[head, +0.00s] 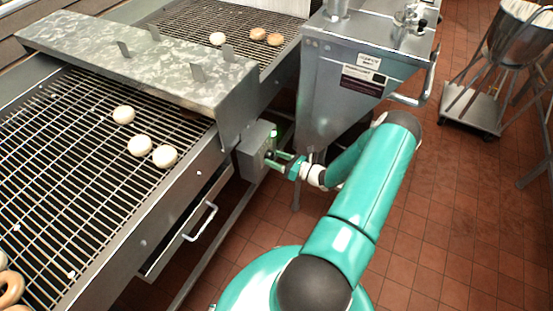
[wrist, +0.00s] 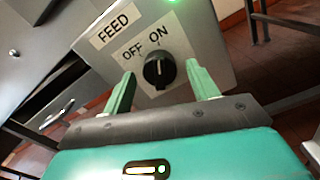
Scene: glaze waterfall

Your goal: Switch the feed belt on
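The feed switch is a round black knob (wrist: 158,70) on a grey control box (wrist: 210,45) in the wrist view, below FEED, OFF and ON labels. The pale line on the knob runs about straight up in the picture, toward ON. A green lamp (wrist: 175,2) glows at the top edge. My gripper (wrist: 160,72) is open, its two green fingers on either side of the knob with visible gaps. In the head view, the control box (head: 253,152) hangs on the belt frame with its green lamp (head: 273,133) lit, my gripper (head: 277,160) at its face; the knob is hidden there.
The wire feed belt (head: 70,120) carries several pale doughnuts (head: 140,145) under a galvanised cover (head: 150,65). A steel hopper (head: 345,95) with a handle stands just behind my arm. A wheeled stand (head: 470,110) is at the right. Tiled floor (head: 440,220) is clear at the lower right.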

